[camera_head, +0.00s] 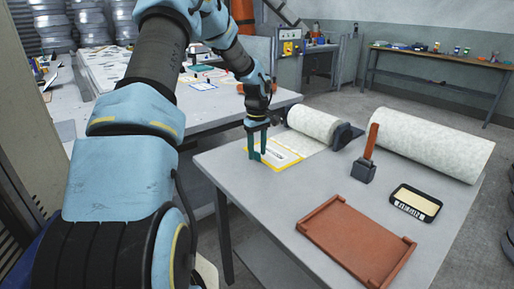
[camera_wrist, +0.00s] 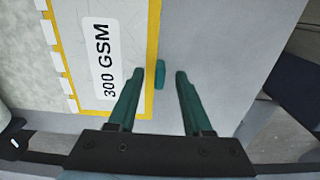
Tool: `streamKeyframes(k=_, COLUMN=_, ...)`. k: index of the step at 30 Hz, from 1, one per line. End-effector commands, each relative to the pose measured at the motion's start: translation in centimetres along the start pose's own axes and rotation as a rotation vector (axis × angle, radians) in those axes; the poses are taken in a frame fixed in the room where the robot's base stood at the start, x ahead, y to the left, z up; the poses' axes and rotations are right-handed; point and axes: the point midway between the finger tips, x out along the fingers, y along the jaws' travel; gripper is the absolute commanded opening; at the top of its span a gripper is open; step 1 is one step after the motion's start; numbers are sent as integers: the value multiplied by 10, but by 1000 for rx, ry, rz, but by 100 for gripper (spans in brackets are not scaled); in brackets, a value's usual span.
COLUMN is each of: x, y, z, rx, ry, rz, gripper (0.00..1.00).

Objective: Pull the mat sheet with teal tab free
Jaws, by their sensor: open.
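The mat sheet (camera_head: 282,154) lies flat on the grey table, pale with a yellow border and a white label. In the wrist view the mat sheet (camera_wrist: 128,18) shows "300 GSM" on its label and a notched yellow-and-white line along its left side. The teal tab (camera_wrist: 160,74) sticks out from the sheet's right edge. My gripper (camera_wrist: 160,76) is open, with one dark teal finger on each side of the tab in that view. I cannot tell whether the fingers touch it. In the head view my gripper (camera_head: 257,153) is over the sheet's near-left edge, hiding most of the tab.
The sheet runs back to a white mat roll (camera_head: 312,121) in a dark holder. A bigger pale roll (camera_head: 430,142) lies at the back right. A wooden-handled block (camera_head: 365,160), a black-framed panel (camera_head: 415,203) and a red-brown tray (camera_head: 352,240) stand nearer. The table's front-left is clear.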

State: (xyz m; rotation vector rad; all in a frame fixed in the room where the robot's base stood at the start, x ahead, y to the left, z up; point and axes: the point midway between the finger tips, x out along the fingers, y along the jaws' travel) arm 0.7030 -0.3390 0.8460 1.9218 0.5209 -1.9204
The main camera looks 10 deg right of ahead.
Motion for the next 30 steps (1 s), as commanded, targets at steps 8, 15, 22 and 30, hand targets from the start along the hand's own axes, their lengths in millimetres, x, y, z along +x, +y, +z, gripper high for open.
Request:
streamKeyframes(k=8, x=0, y=0, z=0, rx=0, ry=0, rz=0, gripper=25)
streamKeyframes(k=15, x=0, y=0, z=0, rx=0, ry=0, rz=0, gripper=0)
streamKeyframes(k=22, x=0, y=0, z=0, rx=0, ry=0, rz=0, gripper=0)
streamKeyframes(k=30, x=0, y=-2, z=0, rx=0, ry=0, rz=0, gripper=0)
